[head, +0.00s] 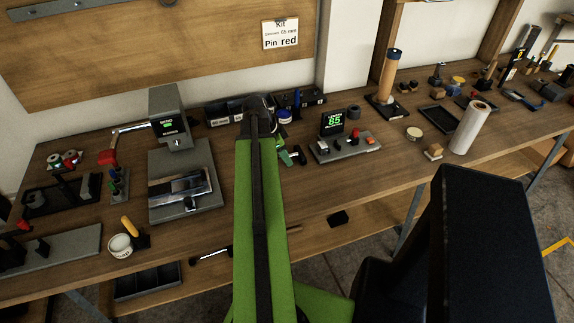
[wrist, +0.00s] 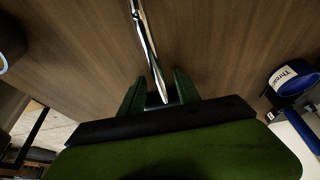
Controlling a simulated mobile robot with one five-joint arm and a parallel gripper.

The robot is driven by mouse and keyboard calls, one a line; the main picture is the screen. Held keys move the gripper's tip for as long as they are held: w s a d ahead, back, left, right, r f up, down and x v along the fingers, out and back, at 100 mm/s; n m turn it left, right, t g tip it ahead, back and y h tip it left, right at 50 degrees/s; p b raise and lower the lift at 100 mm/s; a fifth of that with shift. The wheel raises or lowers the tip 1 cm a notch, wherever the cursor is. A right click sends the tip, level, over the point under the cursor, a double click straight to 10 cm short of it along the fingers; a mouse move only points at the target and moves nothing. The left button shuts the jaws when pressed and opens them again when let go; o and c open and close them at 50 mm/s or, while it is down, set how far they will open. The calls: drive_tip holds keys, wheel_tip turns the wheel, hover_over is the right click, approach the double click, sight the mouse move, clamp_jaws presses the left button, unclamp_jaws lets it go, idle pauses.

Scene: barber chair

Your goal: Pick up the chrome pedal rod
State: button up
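In the wrist view the chrome pedal rod (wrist: 146,32), thin and shiny, runs from the top edge down between the fingers of my gripper (wrist: 160,78). The two green fingers stand apart on either side of the rod, with a gap showing on each side. The rod's near end shows in front of the dark palm. The rod appears to lie on or just over the brown wooden bench top (wrist: 225,35). In the head view my green arm covers the middle of the bench, and I cannot make out the rod there.
A blue-rimmed thread tape roll (wrist: 290,80) lies right of my gripper. In the head view a grey press (head: 172,125) stands left of my arm. A display stand (head: 340,140) is to the right, near a cork-coloured cylinder (head: 391,78) and white roll (head: 470,127).

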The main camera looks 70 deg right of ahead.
drive_tip(key=shift+f, duration=0.1)
idle(0.4)
clamp_jaws()
idle(1.3)
